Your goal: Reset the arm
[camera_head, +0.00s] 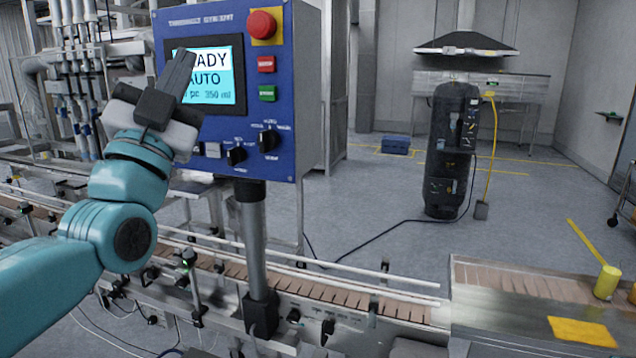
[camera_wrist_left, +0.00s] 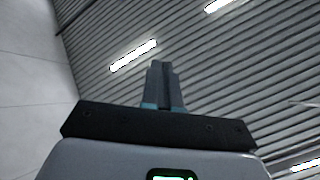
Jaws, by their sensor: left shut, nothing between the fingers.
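My left gripper (camera_head: 180,72) is raised in front of the blue control panel (camera_head: 295,95) in the head view, its fingers pointing up and covering part of the screen. The fingers are shut with nothing between them. In the left wrist view the shut fingers (camera_wrist_left: 164,85) point toward the ceiling. Whether the gripper touches the panel, I cannot tell. The lit screen (camera_head: 222,80) shows "AUTO" and "350 ml", with its upper word partly covered. My right gripper is not in view.
The panel has a red emergency button (camera_head: 262,25), a red button (camera_head: 266,64), a green button (camera_head: 267,93) and black knobs (camera_head: 268,140). It stands on a post (camera_head: 257,250) beside the conveyor (camera_head: 330,293). A black cylindrical unit (camera_head: 450,150) stands on open floor behind.

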